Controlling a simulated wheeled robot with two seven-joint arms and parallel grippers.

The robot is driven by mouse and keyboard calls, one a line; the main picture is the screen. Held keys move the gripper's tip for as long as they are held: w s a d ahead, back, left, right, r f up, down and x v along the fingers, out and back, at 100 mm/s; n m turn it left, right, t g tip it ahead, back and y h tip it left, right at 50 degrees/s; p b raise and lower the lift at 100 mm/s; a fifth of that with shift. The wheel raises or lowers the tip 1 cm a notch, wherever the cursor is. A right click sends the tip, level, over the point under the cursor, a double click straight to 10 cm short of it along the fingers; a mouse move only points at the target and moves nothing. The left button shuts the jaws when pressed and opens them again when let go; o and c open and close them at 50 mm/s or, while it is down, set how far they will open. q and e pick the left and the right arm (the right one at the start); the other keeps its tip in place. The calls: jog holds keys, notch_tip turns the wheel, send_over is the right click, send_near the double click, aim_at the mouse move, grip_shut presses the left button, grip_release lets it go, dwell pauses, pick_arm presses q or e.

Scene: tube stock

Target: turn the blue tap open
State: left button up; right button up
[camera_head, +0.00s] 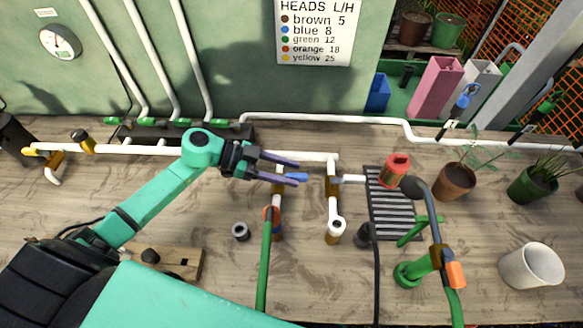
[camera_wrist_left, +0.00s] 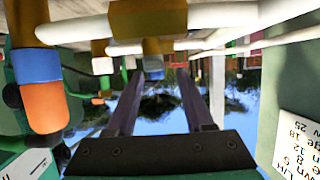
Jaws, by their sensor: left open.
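The blue tap's lever (camera_head: 298,176) shows as a small blue handle beside the white pipe, above the orange hose connector. My left gripper (camera_head: 289,169) is open, with its two purple-grey fingers pointing right at the pipework. Its near fingertip overlaps the lever in the head view. In the left wrist view, the small blue piece (camera_wrist_left: 153,68) appears between the far ends of the open fingers (camera_wrist_left: 156,78), below a brass-coloured fitting (camera_wrist_left: 148,18). I cannot tell whether a finger touches it. My right gripper is not in view.
A white pipe (camera_head: 300,156) runs along the bench behind the fingers. A green hose (camera_head: 265,262) leads from the orange connector (camera_head: 271,216). Bare bench lies front centre.

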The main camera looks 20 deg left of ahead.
pick_arm(q)
jog(key=shift+s+d+f, duration=0.1)
jog(key=shift+d, duration=0.45)
grip_shut()
dwell(1.0)
